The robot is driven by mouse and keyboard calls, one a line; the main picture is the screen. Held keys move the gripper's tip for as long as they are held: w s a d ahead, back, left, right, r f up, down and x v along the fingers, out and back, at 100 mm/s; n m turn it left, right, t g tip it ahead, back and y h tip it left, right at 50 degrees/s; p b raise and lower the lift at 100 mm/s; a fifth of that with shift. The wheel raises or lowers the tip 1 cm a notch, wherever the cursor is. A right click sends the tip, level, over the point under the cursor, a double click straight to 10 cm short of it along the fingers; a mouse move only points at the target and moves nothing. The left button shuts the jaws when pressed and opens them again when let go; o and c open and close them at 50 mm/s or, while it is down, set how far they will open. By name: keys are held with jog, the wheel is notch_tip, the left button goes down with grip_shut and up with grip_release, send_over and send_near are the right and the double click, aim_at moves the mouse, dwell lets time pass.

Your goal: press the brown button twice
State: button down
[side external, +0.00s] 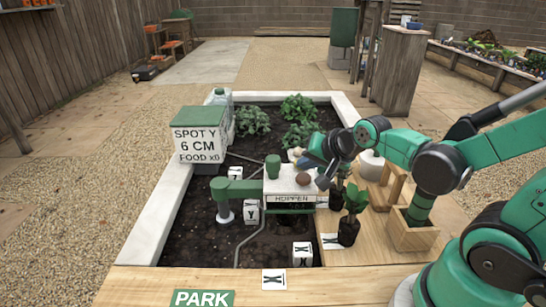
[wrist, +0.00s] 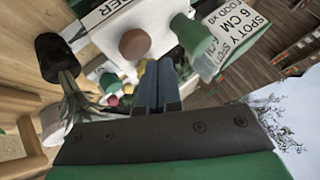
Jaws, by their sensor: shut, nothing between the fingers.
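The brown button (side external: 303,178) is a round cap on the white top of the box labelled HOPPER (side external: 281,186). In the wrist view the brown button (wrist: 134,44) shows whole, just beyond and to the left of the fingertips. My gripper (side external: 322,183) is to the right of the button in the side view, with its fingers angled down. In the wrist view the two dark fingers of my gripper (wrist: 157,66) are together and empty. The fingers look apart from the button, but the exact gap cannot be told.
A green knob (side external: 272,166) stands beside the button. A green arm-like pipe (side external: 236,189) is left of the hopper. Potted seedlings (side external: 352,213) stand to its right on the wooden board.

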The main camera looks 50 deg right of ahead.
aim_at(306, 179)
jog(key=shift+f, duration=0.15)
jog(key=shift+f, duration=0.3)
jog(key=shift+f, duration=0.55)
dwell(0.6)
jog(key=shift+r, duration=1)
jog(key=shift+r, duration=2.5)
dwell(0.7)
